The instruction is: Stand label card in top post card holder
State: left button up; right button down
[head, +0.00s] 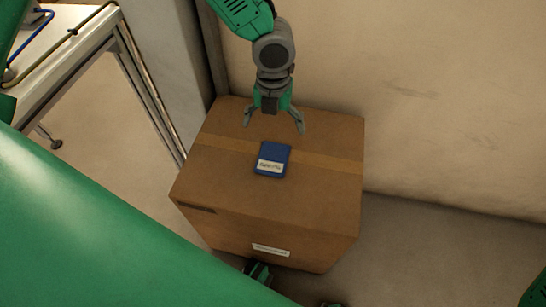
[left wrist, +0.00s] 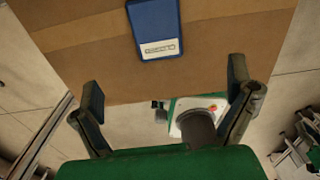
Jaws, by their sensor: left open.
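A flat blue piece (head: 273,153) with a white printed label strip lies on top of a cardboard box (head: 315,190); I cannot tell for certain that it is the label card. It also shows in the left wrist view (left wrist: 153,22), near the top edge. My left gripper (head: 274,126) is open and empty, its fingers pointing down over the box top, just beyond the blue piece in the head view. In the left wrist view my left gripper (left wrist: 165,84) has its fingers wide apart with nothing between them. No post or card holder can be made out.
The box top around the blue piece is clear, with a tape strip across it. A wall (head: 440,100) stands behind and right of the box. A metal-framed table (head: 62,50) with cables stands at upper left. Floor is free right of the box.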

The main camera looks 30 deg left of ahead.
pick_arm(q)
jog(key=b, duration=0.3)
send_over(273, 157)
jog(key=shift+m, duration=0.3)
notch_tip(273, 157, down, 8)
jog(key=shift+w+f, duration=0.15)
jog(key=shift+f, duration=0.05)
notch_tip(273, 157, down, 5)
jog(key=shift+f+b, duration=0.1)
jog(key=shift+b, duration=1.05)
jog(key=shift+c, duration=0.4)
jog(key=c, duration=1.3)
